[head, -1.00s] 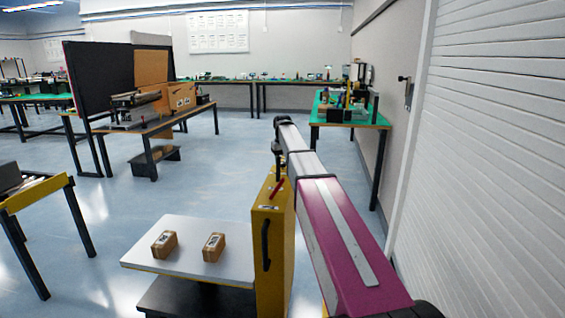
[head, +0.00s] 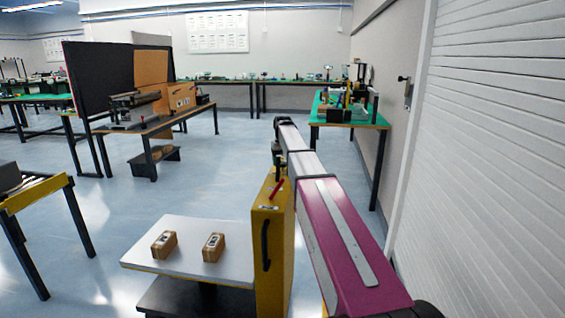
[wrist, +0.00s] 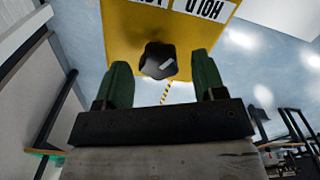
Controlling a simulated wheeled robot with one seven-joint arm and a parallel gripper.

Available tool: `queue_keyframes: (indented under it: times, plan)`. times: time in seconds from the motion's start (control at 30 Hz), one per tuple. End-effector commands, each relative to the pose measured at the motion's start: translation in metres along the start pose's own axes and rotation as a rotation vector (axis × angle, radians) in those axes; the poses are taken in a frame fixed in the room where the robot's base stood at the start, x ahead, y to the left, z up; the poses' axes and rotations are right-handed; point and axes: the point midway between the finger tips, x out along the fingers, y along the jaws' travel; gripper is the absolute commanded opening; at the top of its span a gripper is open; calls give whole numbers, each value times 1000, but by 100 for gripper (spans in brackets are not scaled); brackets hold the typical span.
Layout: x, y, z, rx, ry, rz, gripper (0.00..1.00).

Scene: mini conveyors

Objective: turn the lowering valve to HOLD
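The lowering valve is a black knob (wrist: 158,60) with a pale mark, on the yellow panel (wrist: 190,35). The word HOLD (wrist: 200,5) shows upside down beside it, with a second label cut off at the frame edge. My gripper (wrist: 161,72) is open, with one green finger on each side of the knob and gaps between. I cannot tell how deep the knob sits between the fingertips. In the head view the yellow column (head: 268,250) of the lift stands below my arm. The knob cannot be made out there.
A red lever (head: 277,188) sits near the column's top and a black handle (head: 265,245) on its side. A shuttered wall (head: 500,150) stands close on the right. Open floor lies beyond the platform.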

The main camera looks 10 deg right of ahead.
Motion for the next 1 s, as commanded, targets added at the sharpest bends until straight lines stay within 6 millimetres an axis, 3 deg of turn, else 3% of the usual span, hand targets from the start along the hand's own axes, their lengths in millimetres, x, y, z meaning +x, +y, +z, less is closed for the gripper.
queue_keyframes:
  times: [0.23,0.7,1.0]
  plan:
    - [-10,0,0,-1,1,0,64]
    - [-90,0,-1,0,1,0,64]
    - [-108,0,0,0,0,0,64]
